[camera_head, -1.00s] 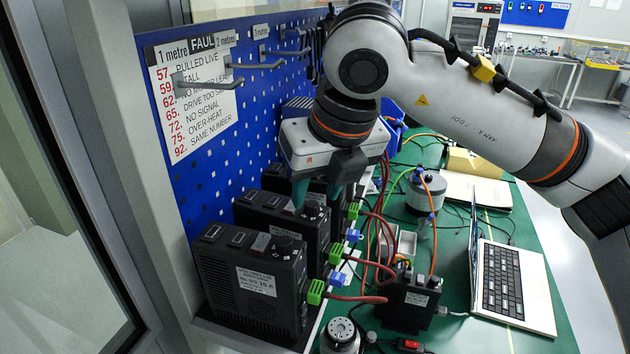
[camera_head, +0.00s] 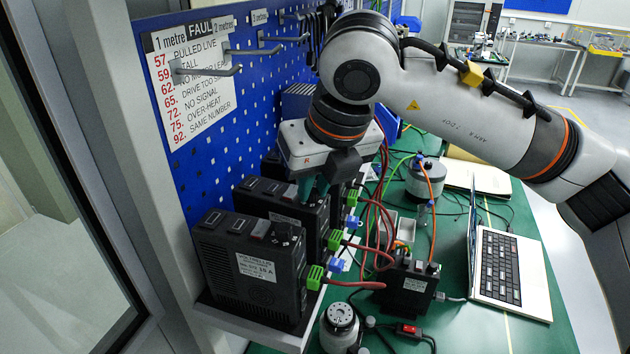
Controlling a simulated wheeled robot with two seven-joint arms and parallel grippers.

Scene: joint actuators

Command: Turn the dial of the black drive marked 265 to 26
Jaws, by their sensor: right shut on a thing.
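Several black drives stand in a row on a shelf at the left: a front drive (camera_head: 247,275), a middle drive (camera_head: 270,203) and at least one more behind, partly hidden. The front drive has a white label and a dark dial (camera_head: 284,232) on top. I cannot read the number 265 on any of them. My right gripper (camera_head: 309,192) points down at the top of the middle drive, its green fingertips close together and shut on that drive's dial. The dial is hidden by the fingers, so its setting cannot be read. My left gripper is not in view.
A blue pegboard (camera_head: 215,150) with hooks and a fault sheet (camera_head: 190,85) rises behind the drives. Green connectors (camera_head: 315,278) and red cables run from the drives' right side. A black box (camera_head: 408,290) and a laptop (camera_head: 500,270) stand on the green table.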

